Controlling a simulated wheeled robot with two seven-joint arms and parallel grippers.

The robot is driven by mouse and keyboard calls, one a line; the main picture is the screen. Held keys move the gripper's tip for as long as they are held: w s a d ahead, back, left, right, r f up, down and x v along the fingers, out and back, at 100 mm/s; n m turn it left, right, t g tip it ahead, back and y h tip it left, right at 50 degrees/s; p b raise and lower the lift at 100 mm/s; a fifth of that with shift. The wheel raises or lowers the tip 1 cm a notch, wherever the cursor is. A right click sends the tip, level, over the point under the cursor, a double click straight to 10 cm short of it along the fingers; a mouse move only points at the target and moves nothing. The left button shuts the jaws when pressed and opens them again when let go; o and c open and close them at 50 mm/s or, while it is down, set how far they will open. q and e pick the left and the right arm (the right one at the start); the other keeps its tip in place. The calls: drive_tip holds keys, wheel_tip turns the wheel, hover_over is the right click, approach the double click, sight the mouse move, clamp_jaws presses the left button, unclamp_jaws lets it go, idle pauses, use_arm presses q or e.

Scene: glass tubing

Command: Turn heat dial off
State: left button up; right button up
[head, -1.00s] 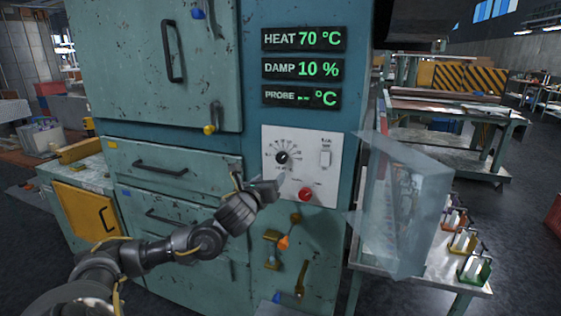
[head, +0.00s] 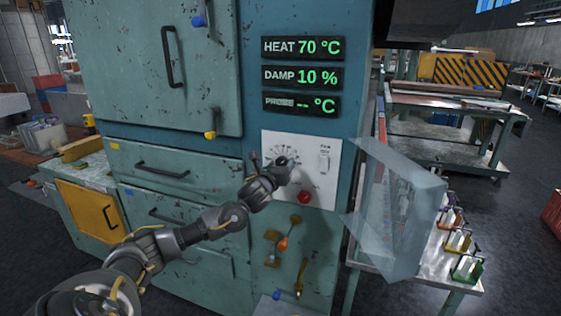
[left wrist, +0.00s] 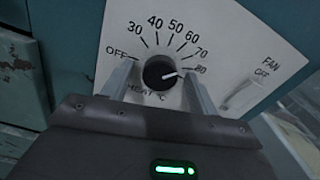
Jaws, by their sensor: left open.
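The heat dial (left wrist: 158,73) is a round black knob on a white panel (left wrist: 225,35), with marks from OFF at the left through 30 to 80. Its white pointer points right, close to the 80 mark. My left gripper (left wrist: 161,72) is open, with one finger on each side of the dial. I cannot tell whether the fingers touch it. In the head view my left gripper (head: 274,173) is in front of the panel and partly covers the dial. The heat display (head: 302,47) reads 70 °C. My right gripper is not in view.
A fan switch (head: 324,161) sits right of the dial, and a red button (head: 304,197) is below it. Levers (head: 282,244) stick out lower on the cabinet. A clear glass-like panel (head: 400,210) stands at the right, by a table with small coloured holders (head: 457,241).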

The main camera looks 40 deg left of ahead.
use_arm(q)
drive_tip(key=shift+w+a, duration=0.1)
drive_tip(key=shift+w, duration=0.1)
drive_tip(key=c, duration=1)
